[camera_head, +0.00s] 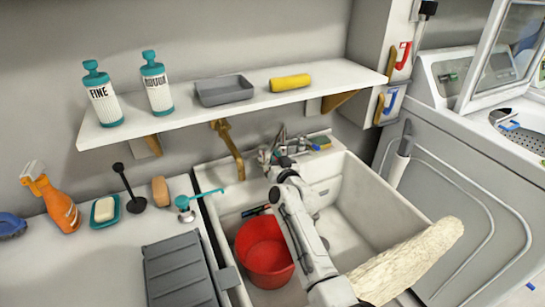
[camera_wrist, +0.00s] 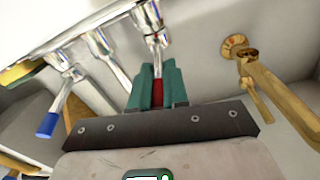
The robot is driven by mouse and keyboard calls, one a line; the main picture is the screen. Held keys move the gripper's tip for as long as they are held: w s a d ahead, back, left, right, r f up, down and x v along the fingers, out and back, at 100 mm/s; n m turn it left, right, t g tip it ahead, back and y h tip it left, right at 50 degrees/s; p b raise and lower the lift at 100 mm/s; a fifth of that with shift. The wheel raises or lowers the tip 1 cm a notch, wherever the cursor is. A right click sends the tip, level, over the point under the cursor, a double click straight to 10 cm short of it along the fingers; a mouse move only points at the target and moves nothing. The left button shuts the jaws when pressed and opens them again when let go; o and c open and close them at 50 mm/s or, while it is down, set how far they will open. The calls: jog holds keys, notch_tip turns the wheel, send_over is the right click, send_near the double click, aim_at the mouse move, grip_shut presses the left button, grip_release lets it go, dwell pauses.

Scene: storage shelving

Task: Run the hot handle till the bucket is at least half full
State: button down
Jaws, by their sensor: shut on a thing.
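The red-tipped hot handle (camera_wrist: 157,72) shows between the teal fingers of my gripper (camera_wrist: 158,88), which is shut on it, in the wrist view. A chrome stem rises from the handle. The blue-tipped cold handle (camera_wrist: 47,122) hangs apart to the left. In the head view the chrome tap (camera_head: 283,138) is at the back of the white sink (camera_head: 385,215), and my arm reaches across the sink to it. The red bucket (camera_head: 262,258) stands upright in the sink's left part, partly behind my arm. I see no clear water level in it.
A brass pipe (camera_head: 228,145) is on the wall left of the tap. A shelf (camera_head: 235,105) with bottles overhangs the sink. A rolled cream cloth-like thing (camera_head: 410,262) lies over the sink's front right. The left counter holds a spray bottle (camera_head: 58,205) and brushes.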

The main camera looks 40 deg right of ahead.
jog(key=shift+w+a+r+h+p, duration=0.15)
jog(key=shift+r+h+p, duration=0.2)
jog(key=shift+p, duration=0.65)
jog(key=p, duration=0.1)
jog(key=m+h+p, duration=0.1)
jog(key=p, duration=0.1)
jog(key=shift+a+r+g, duration=0.1)
jog(key=shift+a+g, duration=0.15)
jog(key=shift+g, duration=0.05)
jog(key=shift+w+a+f+m+g+h+p, duration=0.15)
jog(key=shift+f+m+g+h+p, duration=0.15)
jog(key=shift+m+h+p, duration=0.5)
jog(key=shift+f, duration=0.1)
jog(key=c, duration=1.1)
grip_release()
jog(key=shift+a, duration=0.1)
